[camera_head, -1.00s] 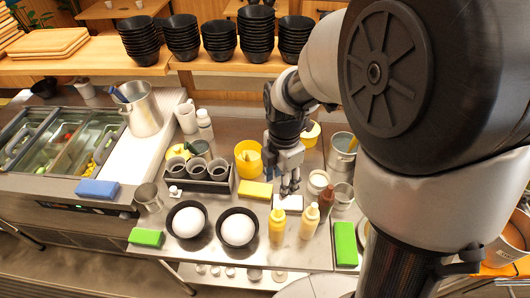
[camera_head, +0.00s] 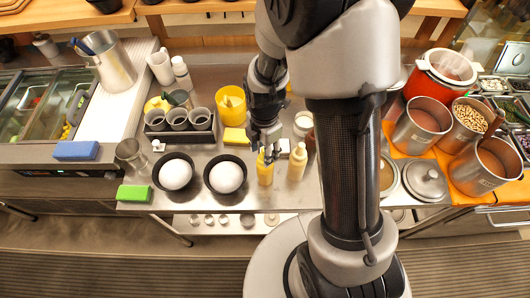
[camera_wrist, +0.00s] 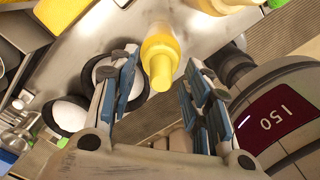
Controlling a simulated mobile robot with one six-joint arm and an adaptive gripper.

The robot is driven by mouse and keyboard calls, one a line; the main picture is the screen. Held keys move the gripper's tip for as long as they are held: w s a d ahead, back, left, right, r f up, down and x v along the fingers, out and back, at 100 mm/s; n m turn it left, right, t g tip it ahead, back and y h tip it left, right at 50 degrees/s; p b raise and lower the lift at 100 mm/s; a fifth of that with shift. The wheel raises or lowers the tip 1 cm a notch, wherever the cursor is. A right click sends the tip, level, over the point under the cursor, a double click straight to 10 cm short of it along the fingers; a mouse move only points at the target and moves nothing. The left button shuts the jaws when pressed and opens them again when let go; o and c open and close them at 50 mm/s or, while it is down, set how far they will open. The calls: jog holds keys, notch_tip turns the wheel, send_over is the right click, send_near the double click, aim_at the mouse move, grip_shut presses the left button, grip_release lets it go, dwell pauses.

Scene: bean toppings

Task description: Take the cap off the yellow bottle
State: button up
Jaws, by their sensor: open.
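The yellow bottle (camera_head: 265,175) stands upright on the metal counter, beside a paler cream-yellow bottle (camera_head: 297,164). Its tapered yellow cap (camera_wrist: 160,72) is on and points toward the camera in the wrist view. My gripper (camera_head: 268,153) is just above and around the top of the yellow bottle, which hides part of the cap in the head view. In the wrist view my gripper (camera_wrist: 163,78) is open, with the cap between its two fingers and a gap on both sides. I cannot tell whether the fingers reach down past the cap.
Two black bowls (camera_head: 206,184) with white round contents stand left of the bottle. A yellow sponge (camera_head: 236,136), a yellow container (camera_head: 231,113) and a dark rack of cups (camera_head: 205,136) lie behind. My arm hides the counter to the right.

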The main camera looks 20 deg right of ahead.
jog(key=shift+c, duration=0.4)
jog(key=c, duration=0.7)
notch_tip(320, 180, up, 20)
jog(key=p, duration=0.4)
